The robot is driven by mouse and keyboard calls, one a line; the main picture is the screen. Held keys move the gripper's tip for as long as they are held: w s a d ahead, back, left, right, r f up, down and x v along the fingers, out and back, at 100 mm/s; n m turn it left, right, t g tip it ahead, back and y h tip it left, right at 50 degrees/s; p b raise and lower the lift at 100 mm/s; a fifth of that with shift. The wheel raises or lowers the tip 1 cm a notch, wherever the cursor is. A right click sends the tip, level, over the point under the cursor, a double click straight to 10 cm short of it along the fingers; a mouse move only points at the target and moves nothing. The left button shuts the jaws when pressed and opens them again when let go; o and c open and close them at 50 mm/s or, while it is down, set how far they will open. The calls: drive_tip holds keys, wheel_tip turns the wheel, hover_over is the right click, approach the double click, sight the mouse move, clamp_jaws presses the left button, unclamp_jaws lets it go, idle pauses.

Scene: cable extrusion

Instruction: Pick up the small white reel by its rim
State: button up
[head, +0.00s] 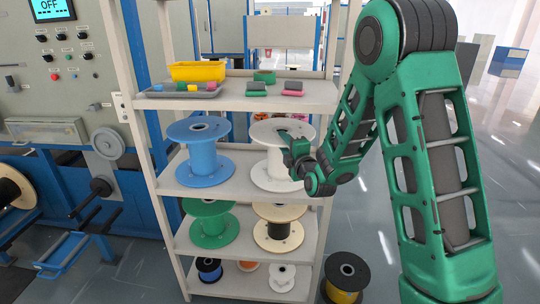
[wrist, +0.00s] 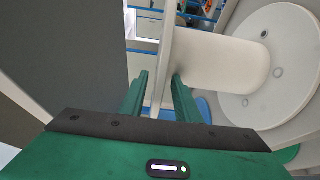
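A small white reel (head: 282,277) stands on the bottom shelf at the right, well below my gripper. A larger white reel (head: 272,165) stands upright on the second shelf, with my gripper (head: 291,143) at its upper flange. In the wrist view my gripper (wrist: 160,76) has its green fingers apart. The near flange (wrist: 164,55) of a white reel passes edge-on between them, with a visible gap on the left finger's side. Its hub (wrist: 222,58) and round far flange (wrist: 285,60) show at the right. My arm hides part of the larger reel in the head view.
A blue reel (head: 201,158) stands left of the larger white reel. Green (head: 209,228) and cream-and-black (head: 279,228) reels sit one shelf lower. The top shelf holds a yellow bin (head: 198,71). A black-and-yellow reel (head: 345,279) stands on the floor. The rack post is close beside my wrist.

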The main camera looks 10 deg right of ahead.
drive_tip(key=shift+a, duration=0.15)
drive_tip(key=shift+a, duration=0.15)
clamp_jaws()
drive_tip(key=shift+s+a, duration=0.1)
idle(1.0)
